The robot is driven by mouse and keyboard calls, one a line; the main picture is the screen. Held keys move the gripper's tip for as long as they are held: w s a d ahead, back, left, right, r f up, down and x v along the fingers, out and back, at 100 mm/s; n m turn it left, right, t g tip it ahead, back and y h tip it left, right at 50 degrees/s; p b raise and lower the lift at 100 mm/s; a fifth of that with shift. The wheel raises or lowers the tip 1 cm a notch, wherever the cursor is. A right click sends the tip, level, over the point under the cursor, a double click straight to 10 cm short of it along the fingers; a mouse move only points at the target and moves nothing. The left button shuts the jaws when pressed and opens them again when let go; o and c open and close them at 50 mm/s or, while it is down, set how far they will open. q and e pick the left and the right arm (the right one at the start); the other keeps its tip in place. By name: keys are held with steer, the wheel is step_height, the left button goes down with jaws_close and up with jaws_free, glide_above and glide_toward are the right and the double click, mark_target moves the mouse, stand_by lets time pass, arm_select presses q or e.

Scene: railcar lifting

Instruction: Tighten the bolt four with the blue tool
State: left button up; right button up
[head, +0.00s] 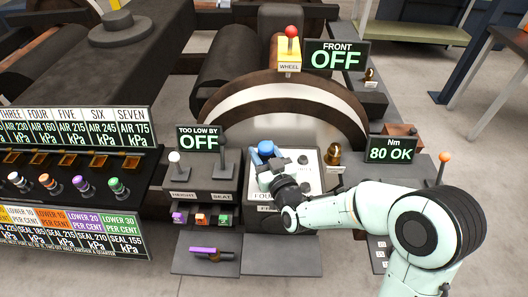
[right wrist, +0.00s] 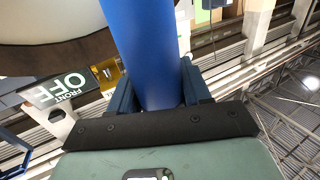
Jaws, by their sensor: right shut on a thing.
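The blue tool (head: 265,150) stands over the white bolt plate (head: 315,170) in the middle of the head view. My right gripper (head: 277,168) is shut on the tool; in the right wrist view the blue shaft (right wrist: 148,50) runs between both fingers. Dark bolt heads show on the plate, one at the upper right (head: 303,160) and one at the lower right (head: 306,187). A label partly reading "FOUR" (head: 264,197) is at the plate's left. The tool's lower end and the bolt under it are hidden by my gripper. My left gripper is not in view.
A display (head: 392,150) reads "Nm 80 OK". Other displays read "FRONT OFF" (head: 337,55) and "TOO LOW BY OFF" (head: 199,138). A brass bell-shaped piece (head: 334,154) stands right of the plate. A purple-handled tool (head: 203,250) lies on the front left tray. A large wheel stands behind.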

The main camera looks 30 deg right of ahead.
mark_target(264, 142)
steer(key=shift+r+p, duration=1.65)
steer(key=shift+r, duration=1.7)
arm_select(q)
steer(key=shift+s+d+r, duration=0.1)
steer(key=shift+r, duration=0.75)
